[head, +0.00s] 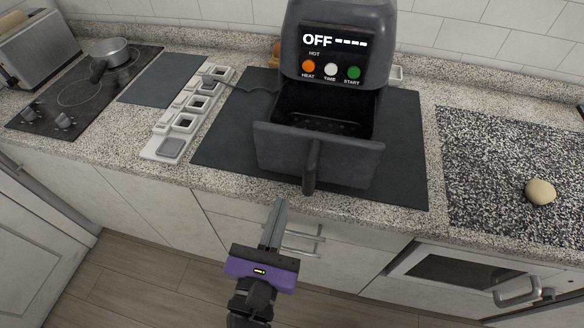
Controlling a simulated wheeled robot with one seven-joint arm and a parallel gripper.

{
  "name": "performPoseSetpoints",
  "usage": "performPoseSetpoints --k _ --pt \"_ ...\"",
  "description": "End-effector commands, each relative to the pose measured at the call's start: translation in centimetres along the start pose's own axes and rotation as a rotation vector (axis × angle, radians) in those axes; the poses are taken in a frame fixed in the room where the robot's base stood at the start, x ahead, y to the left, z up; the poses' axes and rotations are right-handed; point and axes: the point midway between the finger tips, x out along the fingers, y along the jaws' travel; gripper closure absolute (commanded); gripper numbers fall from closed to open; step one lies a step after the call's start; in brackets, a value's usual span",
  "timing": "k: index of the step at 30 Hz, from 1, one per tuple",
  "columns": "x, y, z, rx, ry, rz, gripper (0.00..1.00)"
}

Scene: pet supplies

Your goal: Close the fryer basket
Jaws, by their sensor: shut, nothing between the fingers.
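The dark grey air fryer (341,20) stands on a dark mat on the counter, with a display reading OFF and three coloured buttons. Its basket (270,148) is pulled out toward me, and the open cavity shows behind the front panel. The basket handle (311,166) sticks out from the middle of that panel toward the counter edge. My gripper (281,204) is shut and empty, with its purple body below. In the picture its fingertips are just below and left of the handle's end, apart from it.
The dark mat (225,145) lies under the fryer. A power strip (171,147) lies left of it, and a hob (75,100) with a pot (109,52) is farther left. A round beige item (540,192) lies on a speckled board (480,170) at right. Cabinet handles stick out below the counter.

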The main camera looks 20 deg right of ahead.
Motion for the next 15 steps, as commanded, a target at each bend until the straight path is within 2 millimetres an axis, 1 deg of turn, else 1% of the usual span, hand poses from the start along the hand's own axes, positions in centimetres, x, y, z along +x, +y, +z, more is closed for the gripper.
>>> performPoseSetpoints --k 1,3,9,12,15 --pt "1.1 -0.1 0.1 0.0 0.0 -0.004 1.0" --pt "2.5 -0.1 0.2 0.0 -0.001 -0.003 1.0" --pt "6.2 0.0 0.1 0.001 0.0 -0.002 1.0" --pt "7.6 -0.1 0.1 0.001 0.0 -0.002 1.0" --pt "8.6 0.0 0.1 0.001 0.0 0.0 1.0"
